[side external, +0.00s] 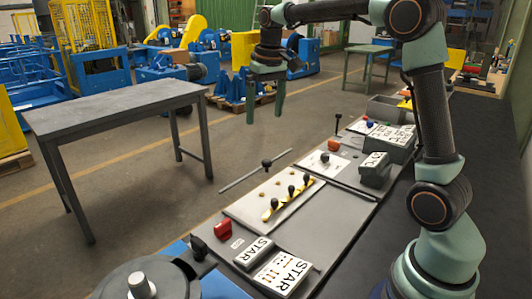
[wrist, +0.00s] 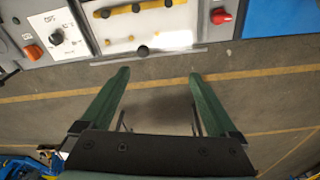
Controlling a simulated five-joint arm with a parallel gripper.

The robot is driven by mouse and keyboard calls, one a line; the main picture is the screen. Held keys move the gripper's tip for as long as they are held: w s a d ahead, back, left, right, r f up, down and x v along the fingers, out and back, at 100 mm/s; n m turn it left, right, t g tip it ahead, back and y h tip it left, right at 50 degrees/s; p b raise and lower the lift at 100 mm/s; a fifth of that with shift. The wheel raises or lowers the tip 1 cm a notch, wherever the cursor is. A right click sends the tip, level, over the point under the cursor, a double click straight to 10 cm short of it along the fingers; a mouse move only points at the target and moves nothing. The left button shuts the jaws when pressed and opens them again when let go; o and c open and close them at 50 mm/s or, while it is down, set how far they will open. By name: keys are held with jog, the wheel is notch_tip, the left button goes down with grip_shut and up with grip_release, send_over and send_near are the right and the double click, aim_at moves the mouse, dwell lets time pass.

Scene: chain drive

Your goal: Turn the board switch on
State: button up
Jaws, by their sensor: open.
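The grey control board (side external: 325,215) runs along the bench, and it shows upside down at the top of the wrist view (wrist: 85,12). I cannot tell for sure which control is the board switch. A red knob (side external: 222,229) sits at its near end, also in the wrist view (wrist: 220,15). An orange knob (side external: 333,145) and a black dial knob on a white plate (side external: 325,157) sit farther along; both show in the wrist view, orange (wrist: 33,52) and black (wrist: 58,37). My gripper (side external: 265,115) is open and empty, pointing down, apart from the board, also in the wrist view (wrist: 159,73).
A cream panel (side external: 250,210) carries several black-knobbed levers on yellow strips. A thin rod with a black knob (side external: 266,163) runs along the board's edge. Blocks with lettering (side external: 283,272) stand at the near end. A grey table (side external: 115,105) stands left, with open floor between.

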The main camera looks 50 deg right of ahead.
jog(key=w+d+f+m+g, duration=0.1)
jog(key=w+d+f, duration=0.3)
jog(key=shift+d+f, duration=0.15)
jog(key=shift+d, duration=0.25)
jog(key=s+a+r+n+t, duration=0.2)
jog(key=s+a+r, duration=0.4)
jog(key=s+a, duration=0.3)
jog(key=s+a+f+t, duration=0.1)
jog(key=s+a+f, duration=0.1)
jog(key=s, duration=0.4)
jog(key=s+a+f+n+t, duration=0.1)
jog(key=s+a+f+t, duration=0.1)
jog(key=s, duration=0.4)
jog(key=shift+a+f+n, duration=0.3)
jog(key=shift+a+f, duration=0.2)
jog(key=shift+a, duration=0.45)
